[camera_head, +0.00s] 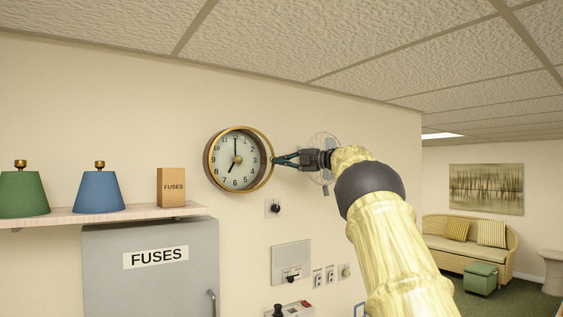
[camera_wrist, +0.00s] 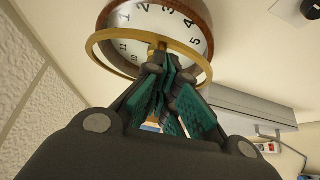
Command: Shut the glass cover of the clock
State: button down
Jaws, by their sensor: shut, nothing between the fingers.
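The round clock (camera_head: 222,178) hangs on the wall, with a white face, black numerals and a dark wooden case; the case also shows at the top of the wrist view (camera_wrist: 204,18). Its glass cover has a brass rim (camera_head: 269,178). In the wrist view the rim (camera_wrist: 104,57) stands a little off the case, so the cover looks slightly ajar. My gripper (camera_head: 275,160) is shut and empty, its tips at the right side of the rim. In the wrist view its green-padded fingers (camera_wrist: 163,52) overlap the rim; whether they touch it is unclear.
A wall fan (camera_head: 325,143) is partly behind my wrist. Below the clock are a switch (camera_head: 273,208) and a grey panel (camera_head: 291,259).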

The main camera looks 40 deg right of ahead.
jog(key=shift+w+d+p, duration=0.15)
jog(key=shift+w+d, duration=0.25)
jog(key=shift+w, duration=0.45)
jog(key=shift+w+d+p, duration=0.15)
jog(key=shift+w+d, duration=0.2)
jog(key=shift+w, duration=0.45)
